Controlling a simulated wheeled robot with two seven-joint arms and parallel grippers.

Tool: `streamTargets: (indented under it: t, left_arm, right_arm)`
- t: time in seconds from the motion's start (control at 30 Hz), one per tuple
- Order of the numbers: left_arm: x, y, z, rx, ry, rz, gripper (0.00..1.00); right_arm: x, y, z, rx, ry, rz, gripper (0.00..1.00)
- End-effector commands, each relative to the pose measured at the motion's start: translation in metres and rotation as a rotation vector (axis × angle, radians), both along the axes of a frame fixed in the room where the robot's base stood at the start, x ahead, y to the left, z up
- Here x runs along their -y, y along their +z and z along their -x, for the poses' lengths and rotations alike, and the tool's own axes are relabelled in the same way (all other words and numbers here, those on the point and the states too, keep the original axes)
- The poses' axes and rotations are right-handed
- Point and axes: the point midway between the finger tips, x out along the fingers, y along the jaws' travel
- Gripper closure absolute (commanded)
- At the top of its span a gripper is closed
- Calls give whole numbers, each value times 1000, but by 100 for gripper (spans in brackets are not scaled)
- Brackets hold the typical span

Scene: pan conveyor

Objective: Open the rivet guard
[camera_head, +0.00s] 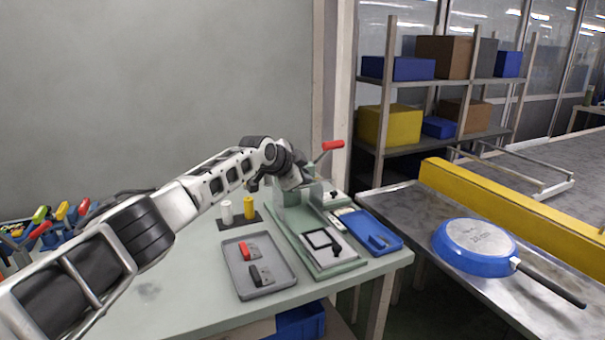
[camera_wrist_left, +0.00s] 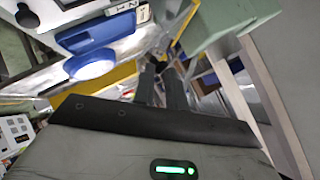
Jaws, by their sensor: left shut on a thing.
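The rivet press (camera_head: 333,190), with a red-handled lever (camera_head: 333,145), stands on a green base at the back of the bench. The rivet guard (camera_head: 293,212) looks like a clear panel at the press's left front; its outline is faint. My left gripper (camera_head: 302,182) reaches in from the left at the guard's top, and my own wrist partly hides it. In the left wrist view the left gripper's dark fingers (camera_wrist_left: 162,70) are close together; the part they hold is small and hard to make out. My right gripper is not in view.
A grey tray (camera_head: 238,281) with a red and a black part lies in front. White (camera_head: 226,212) and yellow (camera_head: 249,207) cylinders stand left of the press. A blue tray (camera_head: 388,243) lies to the right. A blue pan (camera_head: 470,258) lies on the metal conveyor surface (camera_head: 425,215).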

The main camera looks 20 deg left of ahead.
Motion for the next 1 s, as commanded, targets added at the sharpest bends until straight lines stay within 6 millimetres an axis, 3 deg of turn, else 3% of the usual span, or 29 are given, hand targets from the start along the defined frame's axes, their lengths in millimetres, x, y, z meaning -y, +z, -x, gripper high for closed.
streamTargets:
  t: [0.03,0.1,0.13,0.2,0.67,1.0]
  left_arm:
    - [-11,-6,0,2,21,-12,100]
    - [-11,-7,0,1,21,-13,100]
    - [-11,-7,0,0,21,-12,81]
    - [-10,-8,0,-1,21,-12,61]
    - [-11,-1,3,3,19,-8,61]
    - [-16,21,40,0,12,-9,61]
  right_arm:
    - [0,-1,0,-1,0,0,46]
    - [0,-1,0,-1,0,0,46]
    - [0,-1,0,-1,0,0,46]
    - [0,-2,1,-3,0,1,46]
    - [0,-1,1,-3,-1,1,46]
    - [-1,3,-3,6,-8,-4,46]
